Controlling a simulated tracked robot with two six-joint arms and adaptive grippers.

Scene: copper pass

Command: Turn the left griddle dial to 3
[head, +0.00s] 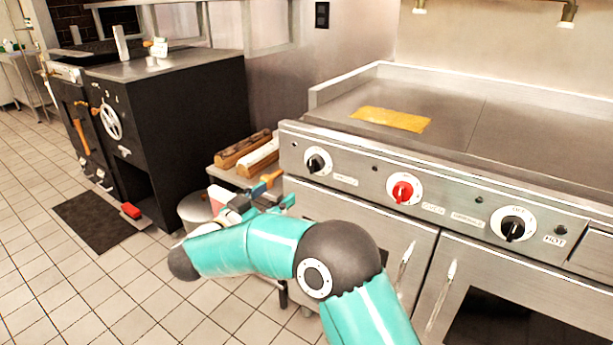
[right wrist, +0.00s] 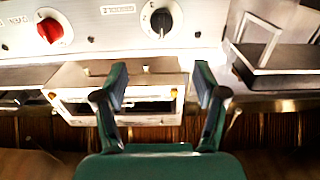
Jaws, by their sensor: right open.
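The left griddle dial (head: 317,162) is a black knob on a white ring at the left end of the steel front panel. Its numbers are too small to read. A black dial (right wrist: 161,20), which appears to be the same one, shows at the top of the right wrist view, beyond the fingertips. My right gripper (head: 274,193) is left of and below the dial in the head view, apart from it. In the right wrist view its two fingers (right wrist: 160,85) are spread, with nothing held between them. My left gripper is not in view.
A red dial (head: 402,192) and another black dial (head: 513,230) sit farther right on the panel. A yellow slab (head: 391,119) lies on the griddle top (head: 450,105). Wooden blocks (head: 243,148) lie on a low shelf left of the griddle. A black oven (head: 180,120) stands farther left.

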